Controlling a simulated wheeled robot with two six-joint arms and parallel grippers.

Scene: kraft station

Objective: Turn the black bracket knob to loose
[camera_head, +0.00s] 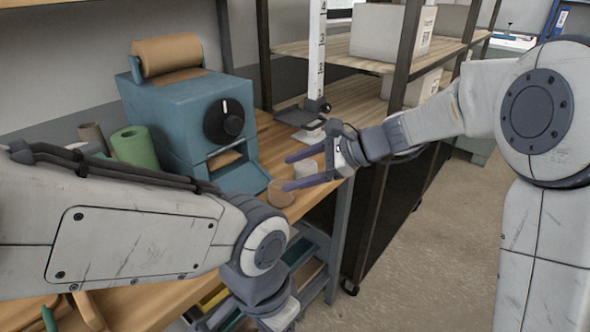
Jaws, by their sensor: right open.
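A white upright scale (317,50) with black numbers stands at the end of the bench behind my right gripper. A grey bracket (298,116) sits low on it, and a small black knob (325,107) shows at the bracket's right side. Its loose or tight setting cannot be read. My right gripper (287,172) is open and empty, with its two purple-grey fingers pointing left. It is below and in front of the knob, apart from it in the picture. My left arm crosses the lower left, but its gripper is not in view.
A teal machine (170,105) with a large black dial (224,121) and a brown paper roll (167,54) stands left. A tan round piece (281,193) and a pale one (306,169) lie near my right fingers. Shelves with white boxes (390,32) stand behind.

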